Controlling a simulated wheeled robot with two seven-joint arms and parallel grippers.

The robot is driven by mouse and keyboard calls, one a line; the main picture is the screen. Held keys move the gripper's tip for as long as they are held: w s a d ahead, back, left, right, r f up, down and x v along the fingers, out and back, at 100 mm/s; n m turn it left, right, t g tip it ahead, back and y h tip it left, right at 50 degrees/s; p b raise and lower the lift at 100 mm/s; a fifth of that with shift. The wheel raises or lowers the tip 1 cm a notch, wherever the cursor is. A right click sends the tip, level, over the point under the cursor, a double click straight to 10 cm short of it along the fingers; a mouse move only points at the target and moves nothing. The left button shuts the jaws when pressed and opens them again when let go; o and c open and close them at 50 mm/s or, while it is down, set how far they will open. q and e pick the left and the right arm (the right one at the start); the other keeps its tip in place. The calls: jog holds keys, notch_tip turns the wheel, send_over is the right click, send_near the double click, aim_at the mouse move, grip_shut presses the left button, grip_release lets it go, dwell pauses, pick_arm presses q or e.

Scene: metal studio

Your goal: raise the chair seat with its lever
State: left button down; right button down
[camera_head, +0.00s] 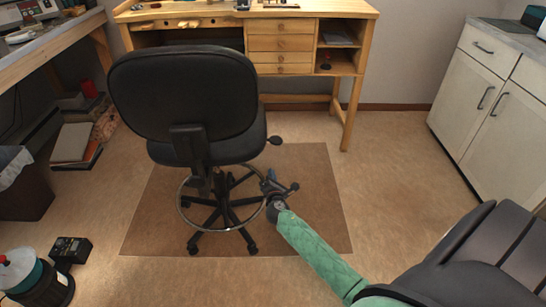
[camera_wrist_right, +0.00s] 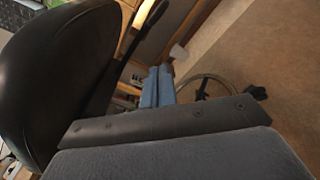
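The black swivel chair (camera_head: 185,95) stands with its backrest toward me. Its seat (camera_head: 240,150) is partly hidden behind the backrest. My right gripper (camera_head: 273,184) is below this lever, beside the foot ring (camera_head: 187,215), and apart from the lever. In the right wrist view, the two blue fingers of this gripper (camera_wrist_right: 158,88) lie side by side with almost no gap and nothing seen between them. The backrest (camera_wrist_right: 55,85) fills the left there. My left gripper is not in view.
A wooden workbench (camera_head: 300,12) stands behind the chair. White cabinets (camera_head: 480,100) are at the right. A brown bin (camera_head: 25,185) and a dark canister (camera_head: 40,285) stand at the left.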

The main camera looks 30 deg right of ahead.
jog(key=d+r+x, duration=0.2)
jog(key=x, duration=1)
jog(key=shift+s+d+r, duration=0.1)
jog(key=shift+r, duration=0.05)
